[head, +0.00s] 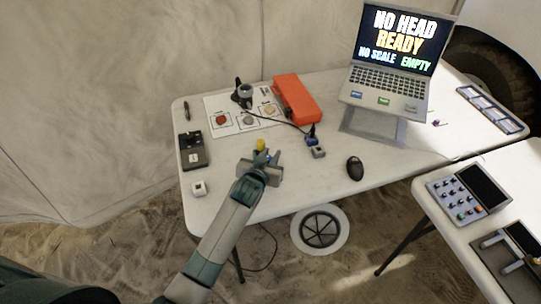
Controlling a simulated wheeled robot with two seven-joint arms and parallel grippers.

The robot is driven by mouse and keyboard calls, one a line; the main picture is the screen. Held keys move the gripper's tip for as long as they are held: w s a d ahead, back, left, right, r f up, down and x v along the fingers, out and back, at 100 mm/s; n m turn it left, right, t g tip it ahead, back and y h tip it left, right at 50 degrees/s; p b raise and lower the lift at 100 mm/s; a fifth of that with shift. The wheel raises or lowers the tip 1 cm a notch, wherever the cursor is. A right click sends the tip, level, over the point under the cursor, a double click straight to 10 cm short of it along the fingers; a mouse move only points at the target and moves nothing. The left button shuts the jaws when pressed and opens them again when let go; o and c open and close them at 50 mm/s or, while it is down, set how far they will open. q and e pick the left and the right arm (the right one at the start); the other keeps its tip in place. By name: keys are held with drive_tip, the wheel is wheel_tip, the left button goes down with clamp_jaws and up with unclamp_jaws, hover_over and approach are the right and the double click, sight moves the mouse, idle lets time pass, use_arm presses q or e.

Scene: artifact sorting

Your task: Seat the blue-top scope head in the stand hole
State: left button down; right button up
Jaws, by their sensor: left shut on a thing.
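My left gripper (263,157) is over the front middle of the white table, shut on a small piece with a yellow top (261,144). A little blue also shows between the fingers; the fingers hide the rest of the piece. A small blue-topped item (311,135), likely the blue-top scope head, stands right of the gripper, apart from it, near a dark cable. A small dark grey stand-like device (243,94) is at the back on a white printed sheet. I cannot make out its hole. My right gripper is not in view.
An orange case (297,100) lies behind the gripper. A laptop (393,80) on a riser reads "NO HEAD READY". A black box (194,150) and a white block (198,188) are at left, a grey block (318,152) and mouse (355,168) at right. The front table edge is close.

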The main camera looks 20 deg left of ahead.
use_arm(q)
drive_tip(key=shift+f, duration=0.2)
drive_tip(key=c, duration=1.8)
unclamp_jaws()
drive_tip(key=shift+r, duration=0.2)
drive_tip(key=shift+s+r, duration=0.1)
drive_tip(key=shift+s, duration=0.4)
drive_tip(key=b+v, duration=0.1)
drive_tip(key=v, duration=1)
drive_tip(key=shift+w+r, duration=0.1)
